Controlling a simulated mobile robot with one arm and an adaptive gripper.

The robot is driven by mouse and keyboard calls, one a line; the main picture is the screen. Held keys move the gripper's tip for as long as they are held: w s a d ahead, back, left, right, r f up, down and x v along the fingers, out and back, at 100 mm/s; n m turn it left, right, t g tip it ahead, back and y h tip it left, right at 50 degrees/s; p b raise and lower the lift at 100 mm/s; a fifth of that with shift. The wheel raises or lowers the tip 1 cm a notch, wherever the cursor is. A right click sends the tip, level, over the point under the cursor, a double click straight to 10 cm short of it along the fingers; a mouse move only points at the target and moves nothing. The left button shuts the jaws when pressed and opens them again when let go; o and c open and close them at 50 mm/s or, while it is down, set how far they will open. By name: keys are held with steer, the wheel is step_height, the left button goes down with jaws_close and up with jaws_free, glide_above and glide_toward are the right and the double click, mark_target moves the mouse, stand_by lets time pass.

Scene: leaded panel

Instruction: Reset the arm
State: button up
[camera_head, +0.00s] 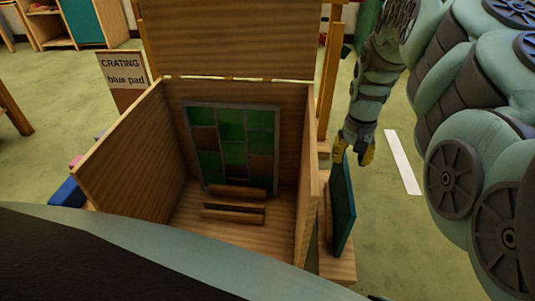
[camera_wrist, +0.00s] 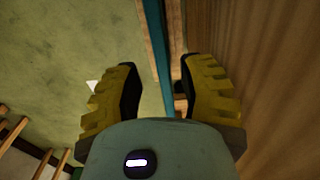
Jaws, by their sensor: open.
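My gripper (camera_head: 356,152) hangs at the right of the open crate, at the top of a teal panel (camera_head: 342,205) that stands upright on a wooden base. In the wrist view my gripper (camera_wrist: 160,85) is open, its yellow fingers apart. The teal panel's edge (camera_wrist: 157,45) shows between and beyond the fingers; I cannot tell if they touch it. My arm (camera_head: 375,85) reaches down from the upper right.
A wooden crate (camera_head: 122,145) holds a green leaded panel (camera_head: 232,140) leaning on its back wall, with wooden bars in front. A sign (camera_head: 122,72) reads "CRATING blue pad". A blue thing (camera_head: 67,192) lies left of the crate. Floor at right is mostly clear, with a white strip (camera_head: 403,162).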

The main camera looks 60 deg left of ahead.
steer(key=shift+r, duration=0.5)
